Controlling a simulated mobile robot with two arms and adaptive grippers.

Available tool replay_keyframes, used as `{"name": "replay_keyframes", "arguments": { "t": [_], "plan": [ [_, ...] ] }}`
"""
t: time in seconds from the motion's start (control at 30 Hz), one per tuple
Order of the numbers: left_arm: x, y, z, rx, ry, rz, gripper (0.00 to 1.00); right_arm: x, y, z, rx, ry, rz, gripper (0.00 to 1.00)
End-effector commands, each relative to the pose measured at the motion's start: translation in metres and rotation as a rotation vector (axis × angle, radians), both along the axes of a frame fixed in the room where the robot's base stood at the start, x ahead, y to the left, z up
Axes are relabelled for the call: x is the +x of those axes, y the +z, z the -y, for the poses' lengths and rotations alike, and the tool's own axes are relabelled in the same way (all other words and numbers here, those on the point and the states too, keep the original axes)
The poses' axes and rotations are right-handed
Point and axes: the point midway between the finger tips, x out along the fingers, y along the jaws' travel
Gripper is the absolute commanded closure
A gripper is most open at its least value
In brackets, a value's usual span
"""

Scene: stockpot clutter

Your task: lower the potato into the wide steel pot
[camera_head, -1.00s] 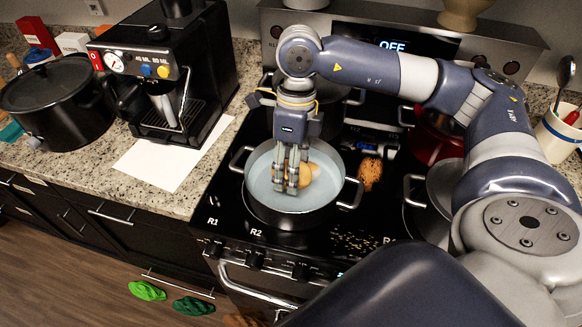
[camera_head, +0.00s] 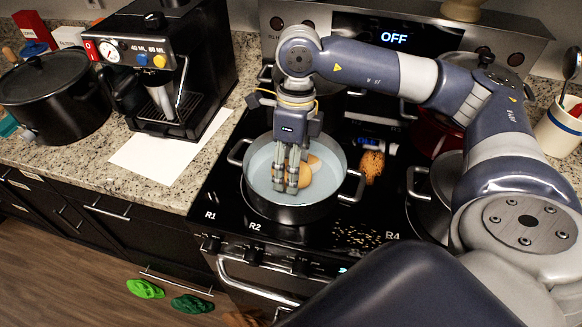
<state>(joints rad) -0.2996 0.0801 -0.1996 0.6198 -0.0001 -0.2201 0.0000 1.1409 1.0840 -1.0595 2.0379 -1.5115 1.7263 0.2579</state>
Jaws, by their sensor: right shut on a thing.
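The wide pot (camera_head: 290,214) stands on the front left of the stove, with a pale inside and a metal rim. My right gripper (camera_head: 292,184) points down inside it, its fingers shut on a tan, rounded potato (camera_head: 306,177). The fingers cover the potato's left side. The potato is below the rim level, close to the pot's floor; I cannot tell whether it touches. A paler rounded piece (camera_head: 314,162) shows just behind the potato in the pot. My left gripper is not in view.
A lidded pot (camera_head: 428,207) and a red pot (camera_head: 432,138) stand further right, partly behind my arm. A coffee machine (camera_head: 165,70) and black pot (camera_head: 55,92) are left.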

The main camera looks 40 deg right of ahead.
Motion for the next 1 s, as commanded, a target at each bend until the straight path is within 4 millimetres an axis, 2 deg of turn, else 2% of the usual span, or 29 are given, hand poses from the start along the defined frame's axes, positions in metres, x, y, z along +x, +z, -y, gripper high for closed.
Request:
{"name": "replay_keyframes", "arguments": {
  "t": [1.0],
  "plan": [
    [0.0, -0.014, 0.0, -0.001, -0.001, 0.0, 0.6, 0.0, -0.015, 0.0, 0.001, 0.0, 0.001, 0.83]
  ]
}}
